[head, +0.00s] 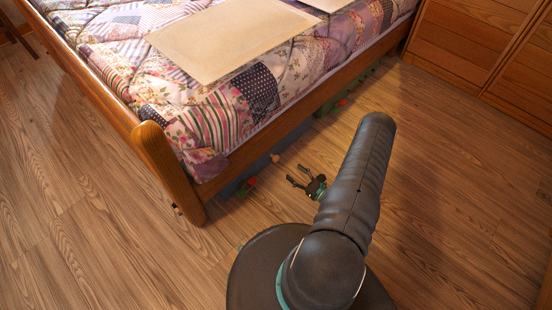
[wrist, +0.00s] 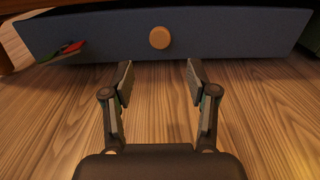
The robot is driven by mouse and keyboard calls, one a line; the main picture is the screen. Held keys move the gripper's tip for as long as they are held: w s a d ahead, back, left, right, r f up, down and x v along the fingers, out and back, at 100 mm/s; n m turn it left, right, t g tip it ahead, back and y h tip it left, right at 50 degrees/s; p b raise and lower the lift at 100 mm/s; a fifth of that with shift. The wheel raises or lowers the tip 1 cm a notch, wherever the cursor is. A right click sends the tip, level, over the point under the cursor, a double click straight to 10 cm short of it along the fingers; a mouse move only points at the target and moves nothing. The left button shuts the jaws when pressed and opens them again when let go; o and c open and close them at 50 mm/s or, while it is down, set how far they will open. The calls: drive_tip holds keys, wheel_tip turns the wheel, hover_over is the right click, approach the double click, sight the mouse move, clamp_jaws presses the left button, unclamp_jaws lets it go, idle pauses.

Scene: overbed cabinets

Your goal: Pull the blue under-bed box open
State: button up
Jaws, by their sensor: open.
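The blue under-bed box (wrist: 225,35) spans the top of the wrist view, its front panel facing me, with a round wooden knob (wrist: 159,38) at its middle. In the head view a narrow strip of the box (head: 233,187) shows beneath the bed's side rail, and the knob (head: 275,158) shows in front of it. My gripper (wrist: 158,75) is open and empty, low over the floor. Its two fingers point toward the box, one on each side of the knob's line, with a gap before the panel. The box's inside is hidden.
The wooden bed (head: 155,165) with a patchwork quilt stands over the box. A red and green item (wrist: 63,53) is at the panel's left part. Another green box (head: 345,92) sits farther along under the bed. Wooden cabinets (head: 480,50) stand at the upper right. The floor on the right is clear.

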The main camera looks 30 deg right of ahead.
sight(277, 159)
drive_tip(key=x, duration=1.1)
drive_tip(key=shift+w+a, duration=0.1)
drive_tip(key=shift+w, duration=0.1)
clamp_jaws()
